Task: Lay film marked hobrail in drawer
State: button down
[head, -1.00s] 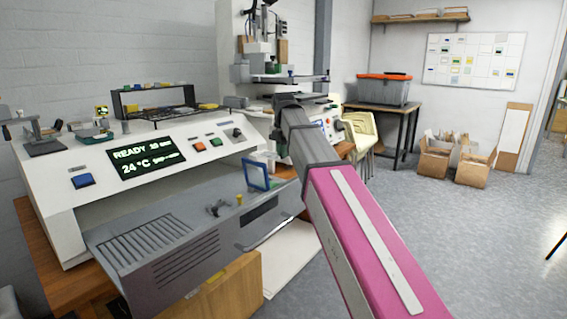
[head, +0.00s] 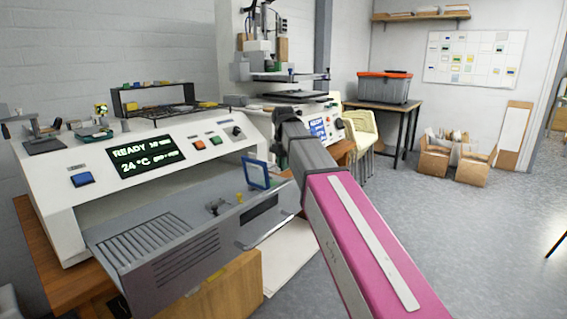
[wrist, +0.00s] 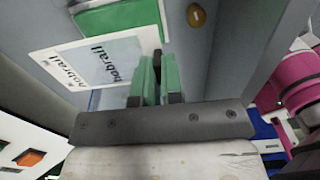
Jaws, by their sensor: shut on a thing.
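The film marked hobrail (wrist: 98,62) shows in the wrist view as a pale sheet with a white border and dark lettering. A green patch lies along its upper side. My gripper (wrist: 155,85), with green pads between dark fingers, is shut at the film's edge; the exact grip is partly hidden. In the head view the fingertips are hidden behind my arm. The grey drawer (head: 150,235) is pulled out below the console, with slots at its left. A small blue-rimmed frame (head: 257,173) shows above its right part; I cannot tell whether it is the film.
The white console (head: 62,190) with a lit display and buttons stands behind the drawer. A pad printer (head: 285,80) stands behind my arm. Open floor lies at right.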

jog(key=shift+f, duration=2.7)
jog(key=shift+f, duration=0.85)
jog(key=c, duration=1.5)
grip_release()
jog(key=shift+r, duration=0.1)
jog(key=shift+r, duration=1.4)
jog(key=shift+o, duration=0.4)
